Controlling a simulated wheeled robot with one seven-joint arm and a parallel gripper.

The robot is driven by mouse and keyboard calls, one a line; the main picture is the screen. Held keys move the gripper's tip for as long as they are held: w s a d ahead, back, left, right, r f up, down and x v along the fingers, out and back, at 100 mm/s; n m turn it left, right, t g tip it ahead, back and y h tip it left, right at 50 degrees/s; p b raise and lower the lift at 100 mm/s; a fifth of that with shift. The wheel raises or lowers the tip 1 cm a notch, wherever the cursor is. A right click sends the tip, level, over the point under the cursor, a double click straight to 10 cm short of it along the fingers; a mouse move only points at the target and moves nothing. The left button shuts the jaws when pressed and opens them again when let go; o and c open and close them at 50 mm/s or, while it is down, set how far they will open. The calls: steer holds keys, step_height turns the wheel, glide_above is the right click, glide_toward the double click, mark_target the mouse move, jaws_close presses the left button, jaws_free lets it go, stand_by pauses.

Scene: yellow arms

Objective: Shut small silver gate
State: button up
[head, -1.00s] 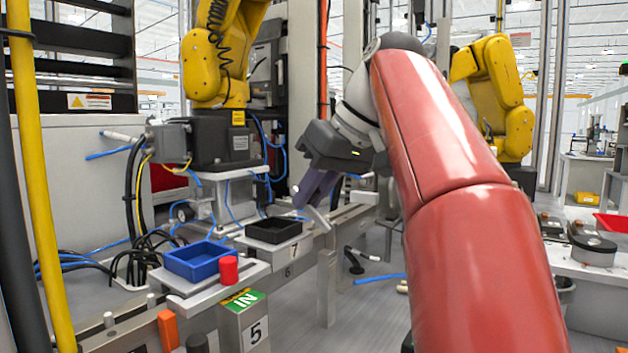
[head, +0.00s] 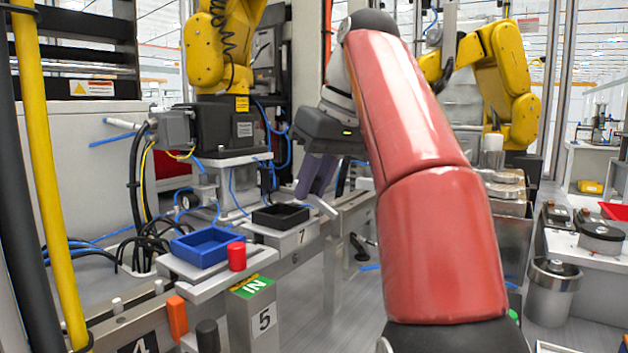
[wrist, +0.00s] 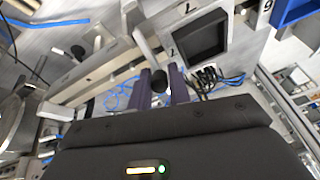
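A small silver plate (head: 321,206), which looks like the gate, sticks out at a slant beside the conveyor rail, right of the black tray. My gripper (head: 312,194) is over the rail, its purple fingers pointing down close to the plate's upper end. I cannot tell whether they touch. In the wrist view my gripper (wrist: 160,71) has its two fingers apart, with a dark round knob (wrist: 160,80) showing in the gap. I cannot tell whether the knob is between the fingers or beyond them. Nothing is clearly held.
A black tray (head: 281,216) and a blue tray (head: 207,247) sit on the line, with a red cylinder (head: 236,256) beside the blue one. A silver post (head: 331,270) stands below the rail. Yellow robot arms stand behind. A metal bin (head: 551,292) is at right.

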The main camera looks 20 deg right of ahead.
steer(key=o, duration=0.4)
steer(key=shift+c, duration=0.2)
